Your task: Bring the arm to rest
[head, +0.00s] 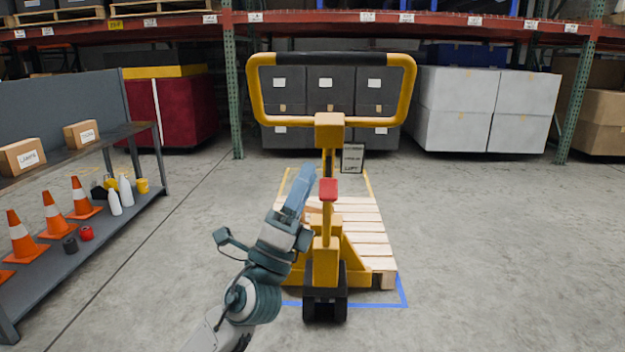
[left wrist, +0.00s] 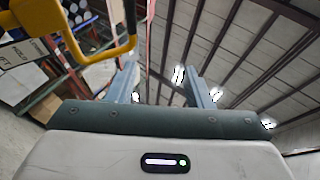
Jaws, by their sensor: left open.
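My left arm comes in from the bottom of the head view, and its left gripper (head: 304,172) points up and away from me, just left of the pallet jack's mast. In the left wrist view the two blue-grey fingers (left wrist: 160,68) stand apart, with no object held between them. The yellow pallet jack (head: 327,130) stands upright in the middle of the head view, with a red block on its mast. Part of its yellow handle (left wrist: 98,52) shows at the upper left of the left wrist view. I cannot tell whether the gripper touches the mast. My right gripper is not in view.
A wooden pallet (head: 360,225) lies at the jack, over blue floor lines (head: 403,292). A grey shelf (head: 150,190) with cones, bottles and boxes stands at the left. Racks with totes and white boxes (head: 485,105) line the back. The floor at right is clear.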

